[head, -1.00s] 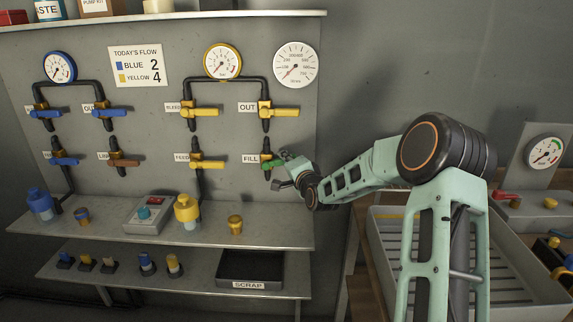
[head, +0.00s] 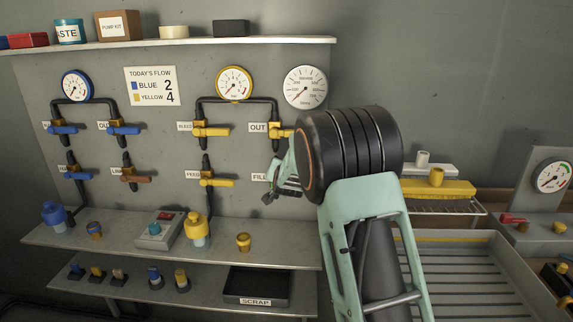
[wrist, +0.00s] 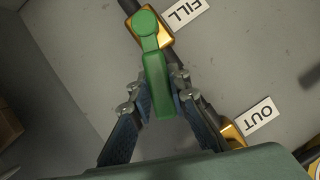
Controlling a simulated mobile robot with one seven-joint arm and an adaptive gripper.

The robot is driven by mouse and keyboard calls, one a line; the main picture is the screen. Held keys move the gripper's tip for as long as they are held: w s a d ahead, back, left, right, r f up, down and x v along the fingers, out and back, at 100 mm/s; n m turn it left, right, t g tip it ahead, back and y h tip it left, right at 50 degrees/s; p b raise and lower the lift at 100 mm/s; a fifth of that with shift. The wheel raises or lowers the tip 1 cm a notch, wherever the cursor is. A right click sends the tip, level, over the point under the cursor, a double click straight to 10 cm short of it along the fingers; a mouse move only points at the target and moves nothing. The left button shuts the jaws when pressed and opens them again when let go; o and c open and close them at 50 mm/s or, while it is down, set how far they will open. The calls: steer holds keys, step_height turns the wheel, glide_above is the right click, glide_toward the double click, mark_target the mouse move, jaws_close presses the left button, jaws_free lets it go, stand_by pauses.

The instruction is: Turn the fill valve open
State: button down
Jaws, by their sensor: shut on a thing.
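The fill valve (wrist: 150,25) shows in the wrist view as a brass body with a green lever handle (wrist: 158,85), beside an upside-down FILL label (wrist: 186,10). My gripper (wrist: 155,84) is shut on the green handle, one finger on each side. The handle slants at an angle to the dark pipe that runs towards the OUT valve (wrist: 235,132). In the head view my gripper (head: 285,183) is at the panel just right of the FILL label (head: 260,177). My arm hides the valve and its handle there.
The yellow OUT valve (head: 280,132) sits just above, partly behind my arm. The yellow feed valve (head: 215,183) is to the left. A shelf (head: 130,235) with a yellow bottle (head: 196,230) and a scrap tray (head: 257,300) lie below. A slatted tray (head: 480,285) is at right.

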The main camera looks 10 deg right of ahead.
steer(key=p, duration=0.2)
steer(key=a+r+n+p, duration=0.1)
steer(key=p, duration=0.1)
steer(key=shift+w+a+n+h, duration=0.15)
steer(key=shift+a+n+h, duration=0.15)
steer(key=shift+h, duration=0.1)
steer(key=a+n+p, duration=0.1)
steer(key=p, duration=0.2)
steer(key=shift+w+h, duration=0.1)
steer(key=shift+h, duration=0.3)
steer(key=shift+f+p, duration=0.15)
steer(key=shift+p, duration=0.45)
steer(key=shift+n, duration=0.3)
steer(key=shift+f, duration=0.1)
steer(key=c, duration=1.8)
jaws_free()
steer(key=shift+a+g, duration=0.1)
steer(key=shift+g, duration=0.2)
steer(key=v, duration=1.2)
